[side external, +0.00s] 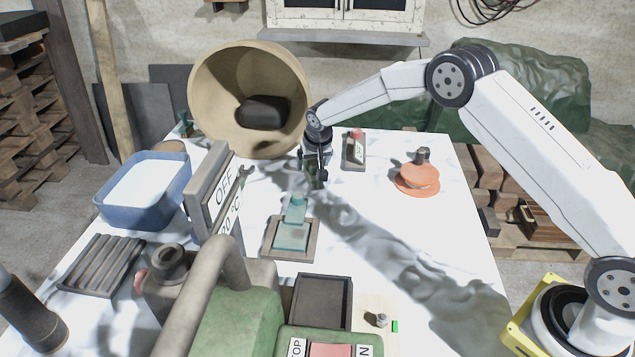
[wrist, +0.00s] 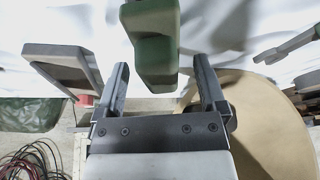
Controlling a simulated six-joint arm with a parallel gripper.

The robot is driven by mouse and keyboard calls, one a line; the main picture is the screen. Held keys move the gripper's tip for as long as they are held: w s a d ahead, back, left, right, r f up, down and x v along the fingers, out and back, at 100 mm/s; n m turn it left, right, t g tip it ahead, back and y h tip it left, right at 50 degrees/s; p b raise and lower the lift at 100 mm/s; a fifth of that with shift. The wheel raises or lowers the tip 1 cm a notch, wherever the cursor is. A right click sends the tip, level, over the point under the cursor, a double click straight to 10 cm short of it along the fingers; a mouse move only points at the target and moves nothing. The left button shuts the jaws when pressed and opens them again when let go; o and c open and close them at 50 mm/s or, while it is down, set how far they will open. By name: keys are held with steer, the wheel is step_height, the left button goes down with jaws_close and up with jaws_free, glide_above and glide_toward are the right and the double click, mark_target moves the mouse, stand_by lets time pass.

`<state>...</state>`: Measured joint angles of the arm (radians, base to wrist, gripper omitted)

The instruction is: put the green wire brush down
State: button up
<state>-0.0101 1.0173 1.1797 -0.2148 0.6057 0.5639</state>
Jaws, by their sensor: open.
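The green wire brush (wrist: 152,45) shows in the wrist view as a dark green block between my fingers, with a gap on both sides. I see no finger touching the brush. Its bristles are not clear, and I cannot tell whether it rests on the table.
A tan bowl-shaped vessel (side external: 205,85) stands close behind left of my gripper. A grey block with a red top (side external: 354,152) is close on the right. A teal object (side external: 293,234) sits on a brown-framed tray in front. An orange disc (side external: 417,180) lies farther right.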

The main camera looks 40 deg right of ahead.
steer(key=v, duration=1.2)
steer(key=shift+r, duration=0.2)
steer(key=shift+s, duration=0.1)
stand_by(0.5)
steer(key=s+f+n, duration=0.2)
steer(key=s, duration=1.3)
steer(key=s+f+n+g+y, duration=0.1)
steer(key=s+f+n, duration=0.1)
steer(key=s, duration=1.4)
steer(key=shift+s+n, duration=0.3)
steer(key=shift+f, duration=0.1)
steer(key=shift+c, duration=0.3)
steer(key=shift+w, duration=0.15)
